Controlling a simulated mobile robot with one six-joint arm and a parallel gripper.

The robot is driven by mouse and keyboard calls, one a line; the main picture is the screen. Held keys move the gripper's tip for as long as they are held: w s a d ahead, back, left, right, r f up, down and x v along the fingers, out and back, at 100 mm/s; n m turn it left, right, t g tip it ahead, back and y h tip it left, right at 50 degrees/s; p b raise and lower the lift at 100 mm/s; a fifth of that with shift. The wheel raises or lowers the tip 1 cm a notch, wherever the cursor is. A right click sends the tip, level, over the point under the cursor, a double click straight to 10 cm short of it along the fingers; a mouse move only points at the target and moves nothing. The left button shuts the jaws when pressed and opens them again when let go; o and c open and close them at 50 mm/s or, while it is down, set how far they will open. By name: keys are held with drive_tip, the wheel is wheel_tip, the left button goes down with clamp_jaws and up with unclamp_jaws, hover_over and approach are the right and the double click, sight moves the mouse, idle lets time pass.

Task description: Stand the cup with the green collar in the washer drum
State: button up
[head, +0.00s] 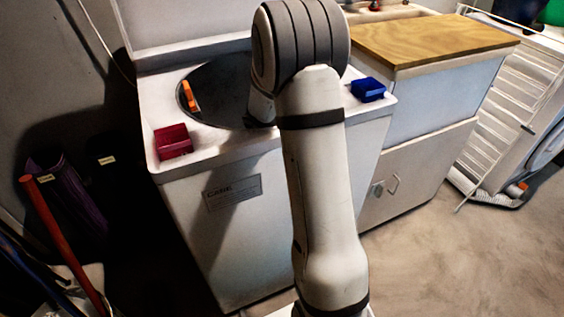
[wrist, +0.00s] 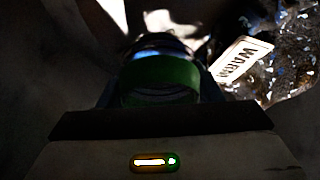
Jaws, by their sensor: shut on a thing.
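The cup with the green collar (wrist: 162,72) is between the fingers of my gripper (wrist: 160,88) in the wrist view. The gripper is shut on it. The green band faces the camera, and the cup's far part is dark and hard to make out. In the head view my arm covers the gripper and the cup. The white washer (head: 240,215) stands ahead with its round dark drum opening (head: 222,88) in the top. My arm's far end hangs over the right side of that opening. Whether the cup is inside the drum cannot be told.
An orange thing (head: 190,97) shows at the opening's left side. A red box (head: 172,141) and a blue box (head: 367,89) sit on the washer's top. A wood-topped cabinet (head: 430,40) stands right. A "WARM" label (wrist: 240,60) lies beside a bright speckled patch.

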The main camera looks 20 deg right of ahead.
drive_tip(key=shift+f, duration=0.3)
drive_tip(key=shift+f+b, duration=0.65)
drive_tip(key=shift+b, duration=0.3)
drive_tip(key=o, duration=0.8)
drive_tip(key=shift+c, duration=0.2)
drive_tip(key=shift+r+p, duration=0.9)
drive_tip(key=shift+p, duration=0.35)
drive_tip(key=p+v, duration=0.2)
drive_tip(key=v, duration=0.9)
drive_tip(key=shift+s+a+r, duration=0.15)
drive_tip(key=shift+a+r, duration=0.05)
drive_tip(key=shift+a, duration=0.1)
